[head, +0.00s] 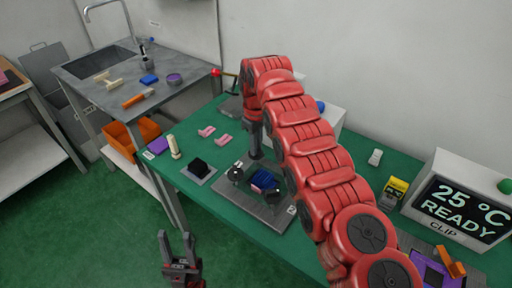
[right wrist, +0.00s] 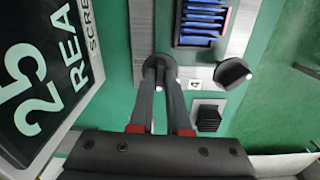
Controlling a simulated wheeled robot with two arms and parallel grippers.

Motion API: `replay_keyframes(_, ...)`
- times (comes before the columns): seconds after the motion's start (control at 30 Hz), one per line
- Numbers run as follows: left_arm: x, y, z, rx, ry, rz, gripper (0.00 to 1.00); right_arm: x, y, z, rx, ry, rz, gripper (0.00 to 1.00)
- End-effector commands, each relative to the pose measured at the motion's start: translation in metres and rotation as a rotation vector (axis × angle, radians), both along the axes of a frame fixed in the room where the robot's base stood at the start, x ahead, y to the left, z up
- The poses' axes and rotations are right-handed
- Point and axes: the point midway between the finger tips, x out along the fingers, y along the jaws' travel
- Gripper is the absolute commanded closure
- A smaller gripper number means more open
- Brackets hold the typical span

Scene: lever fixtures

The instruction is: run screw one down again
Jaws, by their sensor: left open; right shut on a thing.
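A grey metal plate (head: 281,222) on the green table carries a dark blue ribbed block (head: 264,181) with black round screw knobs around it. The block also shows in the right wrist view (right wrist: 203,22). My right gripper (right wrist: 160,72) is shut on a dark screw knob (right wrist: 153,62) at the plate; in the head view the gripper (head: 256,155) points down at the plate's far side. Another black knob (right wrist: 233,73) stands free beside a label "4". I cannot read which screw is number one. My left gripper (head: 176,238) is open and empty, low in front of the table.
A black block on a small grey pad (head: 198,170) stands left of the plate. Pink pieces (head: 207,131) and a cream post (head: 174,147) lie further left. A display box (head: 462,205) reads "25 °C READY". My red right arm hides part of the table.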

Motion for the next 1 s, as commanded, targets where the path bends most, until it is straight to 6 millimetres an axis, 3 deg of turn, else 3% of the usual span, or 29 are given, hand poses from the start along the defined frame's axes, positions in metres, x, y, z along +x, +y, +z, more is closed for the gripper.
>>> replay_keyframes(1.0,0.0,0.0,-0.013,0.0,0.0,0.0,0.55,-0.001,0.001,-0.001,-0.001,0.001,-0.96,1.0)
